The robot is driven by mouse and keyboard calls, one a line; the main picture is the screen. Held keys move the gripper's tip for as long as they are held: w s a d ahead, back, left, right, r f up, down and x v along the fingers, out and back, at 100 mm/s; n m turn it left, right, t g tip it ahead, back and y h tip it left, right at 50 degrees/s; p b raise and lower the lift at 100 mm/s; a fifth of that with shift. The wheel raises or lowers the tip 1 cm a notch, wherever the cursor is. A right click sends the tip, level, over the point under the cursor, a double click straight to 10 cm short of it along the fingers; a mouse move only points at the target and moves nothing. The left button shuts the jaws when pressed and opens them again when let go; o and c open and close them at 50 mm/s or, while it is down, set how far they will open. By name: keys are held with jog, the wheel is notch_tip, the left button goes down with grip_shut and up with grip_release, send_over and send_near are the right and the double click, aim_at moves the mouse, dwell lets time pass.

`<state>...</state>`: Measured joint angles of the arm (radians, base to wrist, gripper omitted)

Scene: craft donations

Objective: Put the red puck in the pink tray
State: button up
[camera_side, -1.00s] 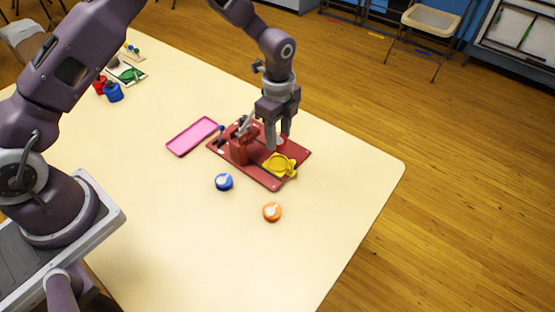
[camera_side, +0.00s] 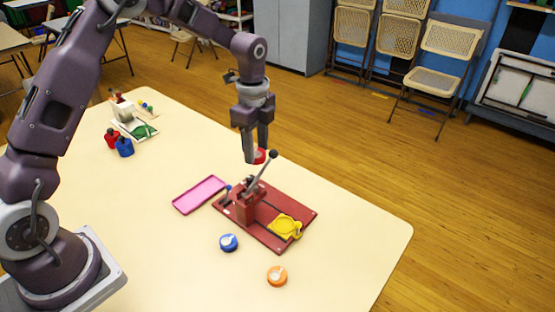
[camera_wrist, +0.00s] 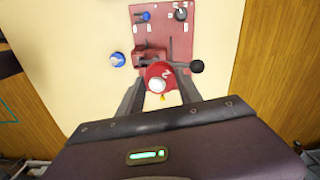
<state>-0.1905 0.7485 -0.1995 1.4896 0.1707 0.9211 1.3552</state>
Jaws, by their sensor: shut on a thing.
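My gripper (camera_side: 257,158) is shut on the red puck (camera_side: 259,155) and holds it in the air above the far side of the red press board (camera_side: 290,232). In the wrist view the red puck (camera_wrist: 158,76), with a white mark on top, sits between the two fingers (camera_wrist: 158,92). The pink tray (camera_side: 199,194) lies flat on the table, left of the press board, and looks empty. It cannot be made out in the wrist view.
The press (camera_side: 247,205) has a raised lever with a dark knob (camera_side: 273,153) close to the held puck. A yellow die (camera_side: 285,226) lies on the board. A blue puck (camera_side: 228,242) and an orange puck (camera_side: 277,275) lie in front. Red and blue bottles (camera_side: 124,147) stand at the back left.

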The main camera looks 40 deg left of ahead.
jog(key=s+a+n, duration=0.2)
jog(key=s+a, duration=0.2)
jog(key=a, duration=0.6)
jog(key=s+a+n, duration=0.2)
jog(key=s+a, duration=0.1)
jog(key=a, duration=0.6)
jog(key=shift+s+a+f, duration=0.1)
jog(key=shift+a+f, duration=0.05)
jog(key=shift+f, duration=8.7)
jog(key=shift+f, duration=0.2)
jog(key=shift+f, duration=0.7)
